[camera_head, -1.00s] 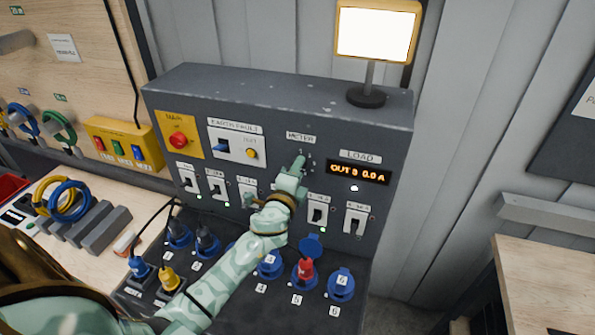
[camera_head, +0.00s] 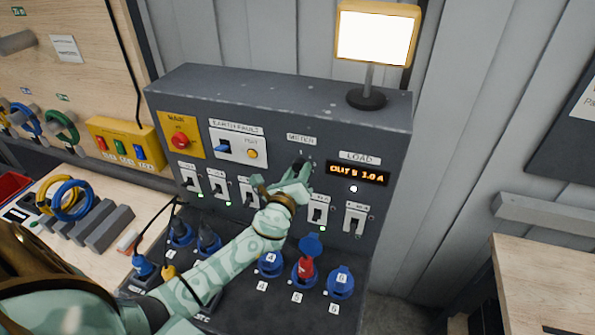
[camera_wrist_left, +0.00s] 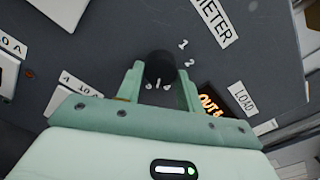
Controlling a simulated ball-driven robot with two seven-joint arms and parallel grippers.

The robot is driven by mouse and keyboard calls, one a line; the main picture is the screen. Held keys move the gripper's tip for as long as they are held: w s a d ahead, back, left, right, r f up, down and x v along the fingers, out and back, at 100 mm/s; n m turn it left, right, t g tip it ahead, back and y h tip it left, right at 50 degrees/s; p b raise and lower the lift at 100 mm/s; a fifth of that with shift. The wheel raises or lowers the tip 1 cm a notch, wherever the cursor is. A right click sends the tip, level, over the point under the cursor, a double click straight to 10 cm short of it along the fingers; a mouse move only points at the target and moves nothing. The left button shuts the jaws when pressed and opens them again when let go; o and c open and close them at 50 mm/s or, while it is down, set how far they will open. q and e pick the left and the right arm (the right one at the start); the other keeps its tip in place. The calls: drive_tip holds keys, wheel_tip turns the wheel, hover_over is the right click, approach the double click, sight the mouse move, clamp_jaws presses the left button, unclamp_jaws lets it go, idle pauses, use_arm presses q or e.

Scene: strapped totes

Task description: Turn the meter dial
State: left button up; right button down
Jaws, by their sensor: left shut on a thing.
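The meter dial is a black round knob (camera_wrist_left: 160,67) on the sloped grey panel (camera_head: 280,118), below the METER label (camera_head: 301,139). My left gripper (camera_wrist_left: 160,80) is shut on the dial, with one pale green finger on each side of it. In the head view my left gripper (camera_head: 298,172) reaches the panel and covers much of the dial. White numbers, including 1 and 2, show beside the knob in the wrist view. The orange load display (camera_head: 358,174) reads about "OUT 5 1.0 A", though the middle digit is blurred. My right gripper is not in view.
White breaker switches (camera_head: 317,212) sit just below my gripper. Cables and a yellow plug lie near my left arm.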

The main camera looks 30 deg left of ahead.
use_arm(q)
drive_tip(key=shift+f+m, duration=0.15)
drive_tip(key=shift+m, duration=0.95)
drive_tip(key=o, duration=1)
drive_tip(key=shift+p, duration=0.3)
drive_tip(key=b+v, duration=0.2)
drive_tip(key=v, duration=1.4)
drive_tip(key=shift+s, duration=0.25)
drive_tip(key=shift+f, duration=0.1)
